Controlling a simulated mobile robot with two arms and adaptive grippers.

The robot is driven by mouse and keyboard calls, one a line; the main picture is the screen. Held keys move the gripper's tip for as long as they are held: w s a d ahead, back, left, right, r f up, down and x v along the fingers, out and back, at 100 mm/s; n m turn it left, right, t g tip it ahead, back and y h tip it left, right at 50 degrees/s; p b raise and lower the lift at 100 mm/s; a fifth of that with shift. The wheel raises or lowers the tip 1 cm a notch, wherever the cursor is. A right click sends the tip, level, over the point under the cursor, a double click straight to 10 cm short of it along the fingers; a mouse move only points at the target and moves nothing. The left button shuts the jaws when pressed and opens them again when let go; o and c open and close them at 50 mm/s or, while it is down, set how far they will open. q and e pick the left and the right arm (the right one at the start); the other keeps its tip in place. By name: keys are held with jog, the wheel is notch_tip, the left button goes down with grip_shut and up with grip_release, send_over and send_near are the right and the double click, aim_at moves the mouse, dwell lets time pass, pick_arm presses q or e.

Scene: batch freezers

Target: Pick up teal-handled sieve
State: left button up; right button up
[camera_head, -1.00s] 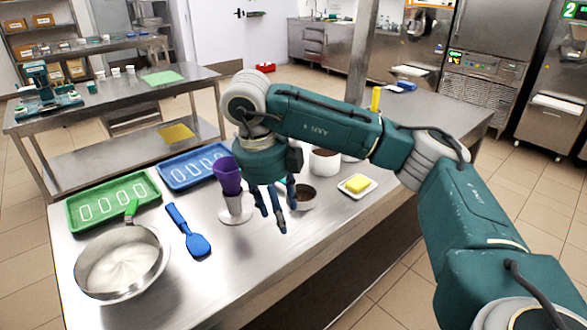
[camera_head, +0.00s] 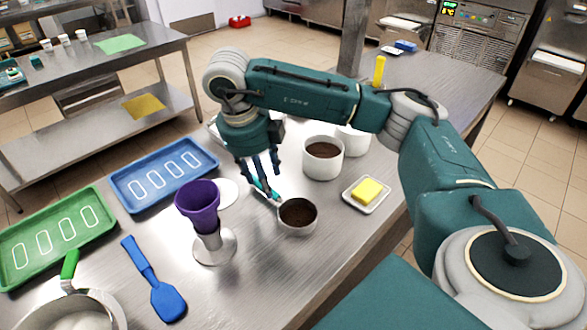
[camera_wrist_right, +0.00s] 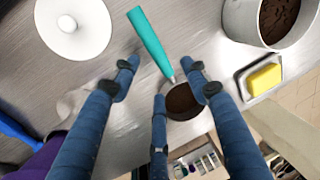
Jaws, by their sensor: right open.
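The teal-handled sieve lies on the steel table in the head view, with its small round bowl (camera_head: 298,213) holding dark brown contents. Its teal handle (camera_head: 272,191) points toward the back left, partly hidden by my fingers. In the right wrist view the teal handle (camera_wrist_right: 148,38) and the bowl (camera_wrist_right: 183,101) show clearly. My right gripper (camera_head: 263,178) is open just over the handle, its fingers pointing down. In the right wrist view its fingers (camera_wrist_right: 161,75) are spread apart around the near end of the handle, with nothing held. My left gripper is not in view.
A purple funnel (camera_head: 198,207) in a stand is left of the sieve. A white pot of brown contents (camera_head: 322,160) and a dish with a yellow sponge (camera_head: 367,190) are to the right. Blue (camera_head: 163,177) and green (camera_head: 55,238) trays and a blue spatula (camera_head: 163,290) lie left.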

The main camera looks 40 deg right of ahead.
aim_at(277, 200)
jog(key=f, duration=0.1)
jog(key=f+p, duration=0.1)
jog(key=f, duration=0.1)
jog(key=f+p, duration=0.1)
jog(key=f, duration=0.1)
jog(key=shift+w+d, duration=0.2)
jog(key=shift+d, duration=0.2)
jog(key=shift+f, duration=0.25)
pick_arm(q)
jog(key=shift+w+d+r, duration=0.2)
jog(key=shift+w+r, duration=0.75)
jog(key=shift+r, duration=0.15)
pick_arm(e)
jog(key=shift+f, duration=0.1)
jog(key=shift+c, duration=1)
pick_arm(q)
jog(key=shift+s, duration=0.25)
pick_arm(e)
grip_shut()
